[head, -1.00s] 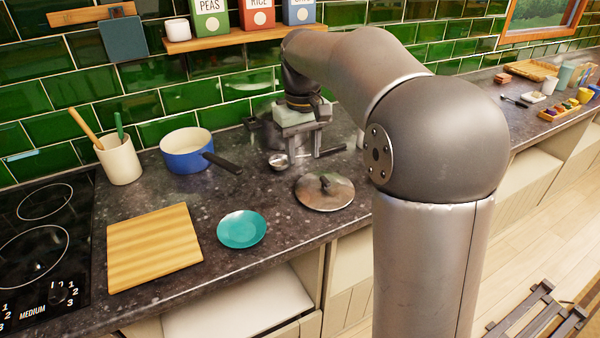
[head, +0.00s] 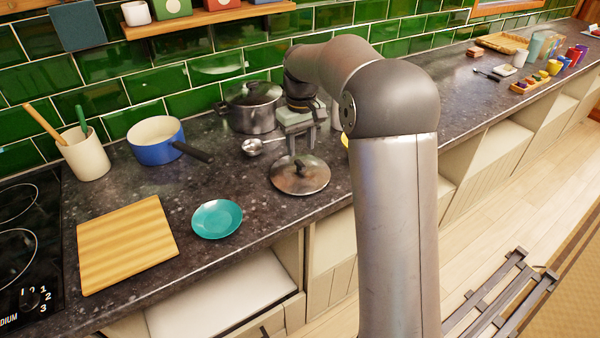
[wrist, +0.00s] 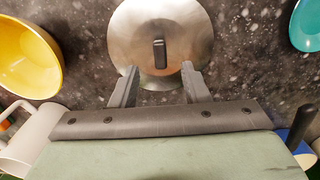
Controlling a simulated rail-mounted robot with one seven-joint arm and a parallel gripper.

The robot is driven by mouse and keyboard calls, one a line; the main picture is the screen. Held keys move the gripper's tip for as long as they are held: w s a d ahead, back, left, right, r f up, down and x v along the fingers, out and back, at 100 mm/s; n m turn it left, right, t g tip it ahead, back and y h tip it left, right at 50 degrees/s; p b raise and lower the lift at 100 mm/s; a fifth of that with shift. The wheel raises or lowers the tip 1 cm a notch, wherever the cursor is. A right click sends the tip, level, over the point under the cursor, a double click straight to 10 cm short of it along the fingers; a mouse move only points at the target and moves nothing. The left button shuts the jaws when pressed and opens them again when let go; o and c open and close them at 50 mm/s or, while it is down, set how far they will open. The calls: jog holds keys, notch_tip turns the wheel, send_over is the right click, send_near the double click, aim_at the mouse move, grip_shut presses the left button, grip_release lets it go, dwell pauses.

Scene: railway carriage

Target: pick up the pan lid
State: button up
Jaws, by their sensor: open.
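The pan lid (head: 300,174) is a round steel lid with a dark upright knob. It lies on the dark stone counter near its front edge. In the wrist view the lid (wrist: 145,30) is at the top middle, with its knob (wrist: 159,54) ahead of and between the finger lines. My gripper (head: 302,148) is open and empty, just above the lid's back part. In the wrist view my gripper (wrist: 157,80) has its two fingers apart, overlapping the near rim of the lid. I cannot tell the exact height of the fingertips over the lid.
A lidded steel pot (head: 250,108) stands behind my gripper, with a small metal ladle (head: 254,147) beside it. A teal plate (head: 217,219) lies left of the lid. A blue pan (head: 156,141) stands farther left. A yellow bowl (wrist: 28,60) is close by in the wrist view.

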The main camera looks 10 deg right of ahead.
aim_at(300, 163)
jog(key=shift+w+f+p, duration=0.15)
jog(key=shift+f+p, duration=0.25)
jog(key=shift+f, duration=2.35)
jog(key=shift+c, duration=0.3)
grip_shut()
